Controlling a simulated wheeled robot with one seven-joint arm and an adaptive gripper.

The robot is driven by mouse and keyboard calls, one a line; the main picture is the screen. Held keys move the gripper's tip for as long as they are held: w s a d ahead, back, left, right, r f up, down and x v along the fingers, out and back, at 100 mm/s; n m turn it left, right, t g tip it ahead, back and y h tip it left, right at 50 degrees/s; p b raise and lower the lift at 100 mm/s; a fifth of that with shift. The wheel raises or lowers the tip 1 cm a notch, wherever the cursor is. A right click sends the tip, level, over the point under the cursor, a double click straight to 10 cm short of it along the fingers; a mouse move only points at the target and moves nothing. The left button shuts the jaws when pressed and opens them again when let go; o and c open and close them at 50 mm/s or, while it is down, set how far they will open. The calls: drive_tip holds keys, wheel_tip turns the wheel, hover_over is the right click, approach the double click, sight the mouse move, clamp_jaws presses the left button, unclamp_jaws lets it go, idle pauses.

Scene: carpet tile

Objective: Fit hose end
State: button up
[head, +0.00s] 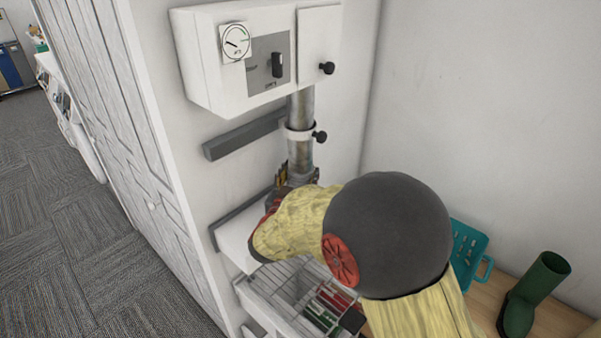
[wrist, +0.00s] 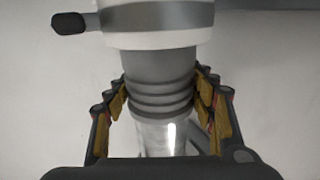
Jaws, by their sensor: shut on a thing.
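The hose end (wrist: 163,85) is a grey ribbed cuff on a shiny tube, upright in the wrist view. My gripper (wrist: 163,92) is shut on it, with a finger on each side. In the head view my gripper (head: 297,178) is at the lower end of the grey pipe (head: 301,106), mostly hidden behind my arm. A white collar (head: 299,133) with a black knob (head: 320,137) sits around the pipe; it also shows in the wrist view (wrist: 160,38). The cuff's top meets the collar's underside there; I cannot tell how deep it sits.
A white wall unit (head: 253,50) with a gauge (head: 235,41) and switch is above the pipe. A grey rail (head: 243,135) is left of it. Carpet floor at left is clear.

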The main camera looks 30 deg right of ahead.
drive_tip(key=shift+f, duration=0.2)
drive_tip(key=o, duration=1.3)
drive_tip(key=shift+f, duration=0.1)
drive_tip(key=v, duration=1.2)
drive_tip(key=shift+w, duration=0.1)
